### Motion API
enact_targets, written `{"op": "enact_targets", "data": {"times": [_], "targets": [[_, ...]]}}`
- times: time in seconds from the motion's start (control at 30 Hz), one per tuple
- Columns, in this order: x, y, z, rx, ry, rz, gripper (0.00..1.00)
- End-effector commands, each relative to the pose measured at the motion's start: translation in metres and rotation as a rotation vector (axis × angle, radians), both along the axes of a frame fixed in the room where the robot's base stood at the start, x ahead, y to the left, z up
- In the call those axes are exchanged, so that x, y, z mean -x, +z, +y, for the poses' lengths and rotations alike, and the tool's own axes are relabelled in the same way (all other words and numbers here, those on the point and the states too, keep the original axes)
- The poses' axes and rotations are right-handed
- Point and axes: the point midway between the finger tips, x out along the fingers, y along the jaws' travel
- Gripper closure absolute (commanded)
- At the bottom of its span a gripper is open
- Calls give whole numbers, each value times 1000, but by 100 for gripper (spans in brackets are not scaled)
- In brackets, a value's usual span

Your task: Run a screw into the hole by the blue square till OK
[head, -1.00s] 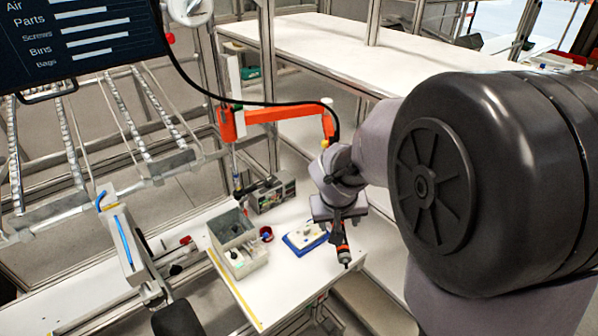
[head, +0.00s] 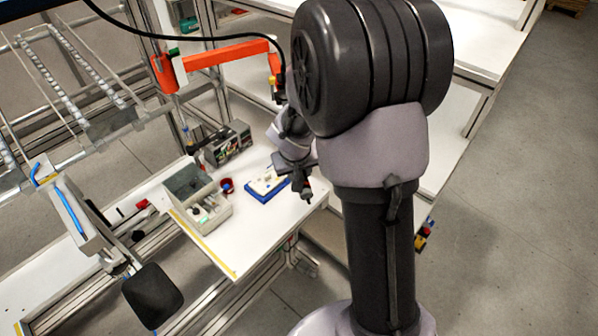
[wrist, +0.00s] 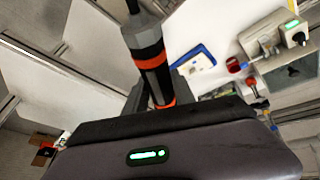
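My gripper (wrist: 160,90) is shut on a black power screwdriver (wrist: 144,45) with orange rings, which fills the middle of the wrist view. In the head view my gripper (head: 300,172) is above the table's right edge, just right of the blue-based fixture, with the driver (head: 306,190) pointing down. The blue fixture (head: 259,199) carries a white part (head: 266,183); it also shows in the wrist view (wrist: 181,71). The driver's tip is apart from it. The blue square, the hole and any screw on the tip are too small to make out.
A controller box (head: 228,146) stands behind, and an orange arm (head: 220,57) with a cable hangs above. The white table's front (head: 255,225) is clear.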

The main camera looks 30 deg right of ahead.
Motion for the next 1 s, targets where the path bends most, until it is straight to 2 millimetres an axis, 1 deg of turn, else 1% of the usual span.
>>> {"op": "enact_targets", "data": {"times": [0.03, 0.1, 1.0], "targets": [[0, 0, 0, 0, 0, 0, 86], [0, 0, 0, 0, 0, 0, 100], [0, 0, 0, 0, 0, 0, 100]]}}
